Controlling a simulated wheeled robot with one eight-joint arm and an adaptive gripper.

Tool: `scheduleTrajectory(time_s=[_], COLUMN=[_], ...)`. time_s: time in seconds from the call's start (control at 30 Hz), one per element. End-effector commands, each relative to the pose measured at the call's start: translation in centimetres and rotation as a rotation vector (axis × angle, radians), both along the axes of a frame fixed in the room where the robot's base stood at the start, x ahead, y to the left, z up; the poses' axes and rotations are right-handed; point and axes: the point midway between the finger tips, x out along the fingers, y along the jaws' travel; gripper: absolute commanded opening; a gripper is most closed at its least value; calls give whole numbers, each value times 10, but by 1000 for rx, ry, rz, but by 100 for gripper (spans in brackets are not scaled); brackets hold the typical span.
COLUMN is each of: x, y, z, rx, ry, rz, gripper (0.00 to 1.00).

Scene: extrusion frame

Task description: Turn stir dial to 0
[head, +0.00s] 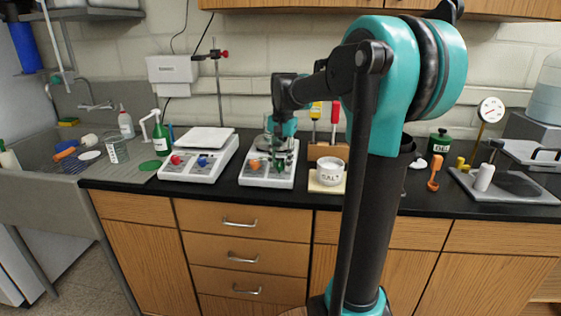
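Two white stirrer-type units stand on the black counter. The left unit (197,165) has a flat white top, a red dial (177,160) and a blue dial (203,162). The right unit (268,178) has an orange dial (254,165) and a green dial (279,165) on its front. I cannot read any labels that tell which dial is the stir dial. My gripper (277,153) points down over the front of the right unit, close to the green dial. The fingers are small and dark, so I cannot tell whether they are open or touching a dial. A glass vessel (268,143) sits behind, partly hidden.
A white cup marked "SALT" (331,171) and a wooden holder (322,151) with screwdrivers stand to the right. A clamp stand (218,85) rises behind the units. A green bottle (160,138) stands left, beside the sink. My arm hides part of the counter.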

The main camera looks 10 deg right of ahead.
Motion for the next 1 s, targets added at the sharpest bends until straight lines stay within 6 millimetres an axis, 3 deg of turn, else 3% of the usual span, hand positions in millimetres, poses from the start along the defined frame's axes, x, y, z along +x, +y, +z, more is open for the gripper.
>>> scheduleTrajectory(time_s=[0.03,0.23,0.63,1.0], x=[0,0,0,1], y=[0,0,0,2], z=[0,0,0,0], rx=[0,0,-14,-70], ry=[0,0,5,23], rz=[0,0,61,338], gripper=[25,0,0,0])
